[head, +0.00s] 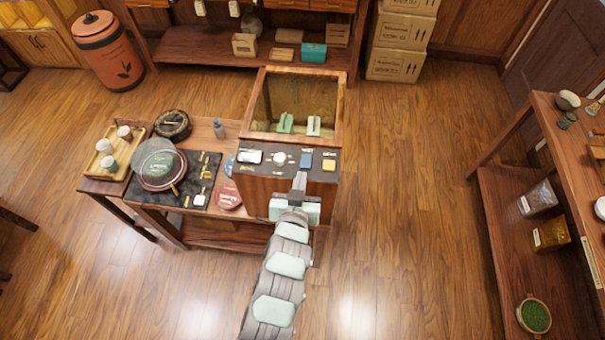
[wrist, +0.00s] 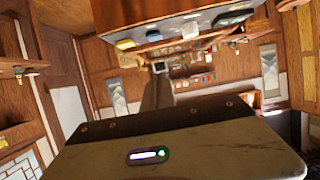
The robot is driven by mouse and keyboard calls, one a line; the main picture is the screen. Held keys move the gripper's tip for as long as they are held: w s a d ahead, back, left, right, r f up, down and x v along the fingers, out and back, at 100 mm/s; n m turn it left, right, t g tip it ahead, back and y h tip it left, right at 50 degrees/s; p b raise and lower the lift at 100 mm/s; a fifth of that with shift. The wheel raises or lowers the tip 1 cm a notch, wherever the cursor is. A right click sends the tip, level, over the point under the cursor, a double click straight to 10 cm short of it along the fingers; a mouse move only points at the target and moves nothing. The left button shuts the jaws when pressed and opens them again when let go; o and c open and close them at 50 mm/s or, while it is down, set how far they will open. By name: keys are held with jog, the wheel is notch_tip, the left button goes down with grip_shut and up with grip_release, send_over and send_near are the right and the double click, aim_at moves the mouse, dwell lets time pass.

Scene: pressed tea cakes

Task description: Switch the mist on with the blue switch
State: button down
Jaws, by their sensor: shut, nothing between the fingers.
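The blue switch (head: 306,160) sits on the dark top panel of a wooden box, between a white round knob (head: 279,157) and a yellow switch (head: 329,165). In the wrist view the blue switch (wrist: 154,36) shows on the box edge near the top. My gripper (head: 300,176) is shut and empty. Its narrow tip is just in front of the blue switch, on the near side; I cannot tell whether they touch. A white rocker switch (head: 249,156) is at the panel's left end.
A low table (head: 205,133) to the left holds a tray (head: 103,166), a dark mat and tea items. A shelf unit (head: 500,205) stands at the right. Open floor lies between.

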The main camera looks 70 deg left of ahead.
jog(key=b+x, duration=0.5)
jog(key=p, duration=0.3)
send_over(304, 168)
jog(key=shift+s+d+f, duration=0.1)
jog(key=shift+d+f, duration=0.35)
jog(key=shift+f, duration=0.2)
jog(key=f, duration=0.2)
jog(key=shift+s+d+f+p, duration=0.1)
jog(key=shift+d+f+p, duration=0.15)
jog(key=shift+f+p, duration=0.15)
jog(key=shift+f, duration=0.7)
